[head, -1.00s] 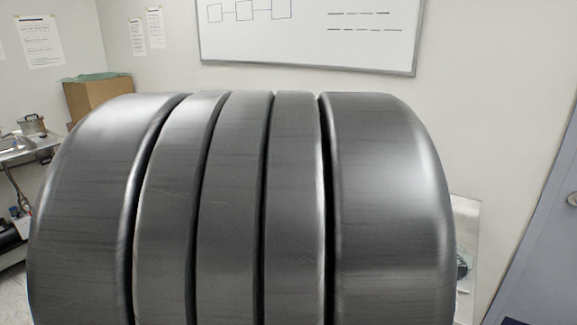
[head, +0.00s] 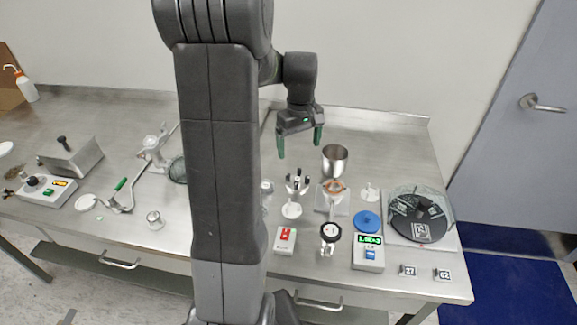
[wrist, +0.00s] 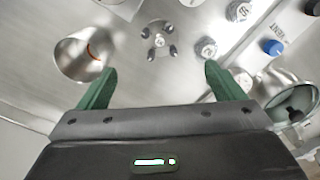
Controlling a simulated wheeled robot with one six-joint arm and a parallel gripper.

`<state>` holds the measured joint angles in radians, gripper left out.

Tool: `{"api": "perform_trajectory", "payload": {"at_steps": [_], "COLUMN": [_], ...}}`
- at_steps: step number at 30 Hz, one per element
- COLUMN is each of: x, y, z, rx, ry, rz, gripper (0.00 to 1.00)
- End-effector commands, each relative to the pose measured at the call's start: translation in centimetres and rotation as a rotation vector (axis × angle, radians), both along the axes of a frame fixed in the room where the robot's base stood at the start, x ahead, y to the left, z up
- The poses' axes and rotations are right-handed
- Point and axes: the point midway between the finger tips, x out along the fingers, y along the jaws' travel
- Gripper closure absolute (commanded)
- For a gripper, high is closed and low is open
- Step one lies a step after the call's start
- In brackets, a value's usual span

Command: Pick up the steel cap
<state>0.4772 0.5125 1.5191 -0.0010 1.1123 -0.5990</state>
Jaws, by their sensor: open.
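A shiny steel cup-shaped piece (head: 335,158), which I take for the steel cap, stands on the bench, wide open end up. It also shows at the left of the wrist view (wrist: 76,62). My gripper (head: 300,152) hangs above the back of the bench, left of this piece in the head view. Its two green fingers are apart with nothing between them, as the wrist view (wrist: 159,66) also shows. The steel piece lies outside the left finger there, apart from it. My arm hides part of the bench in the head view.
A blue disc (head: 367,221) and a round glass-covered unit (head: 394,198) stand to the right. The bench's back right corner (head: 400,140) is clear.

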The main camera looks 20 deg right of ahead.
Motion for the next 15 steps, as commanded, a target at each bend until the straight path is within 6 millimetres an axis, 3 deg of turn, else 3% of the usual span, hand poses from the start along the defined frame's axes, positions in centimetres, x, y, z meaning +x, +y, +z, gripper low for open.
{"api": "perform_trajectory", "payload": {"at_steps": [5,15], "x": [0.3,0.2], "y": [-0.5,-0.4], "z": [-1.4,-7.6], "rx": [0.001,0.002], "ry": [0.0,0.001], "rz": [0.003,0.002], "gripper": [0.11,0.11]}}
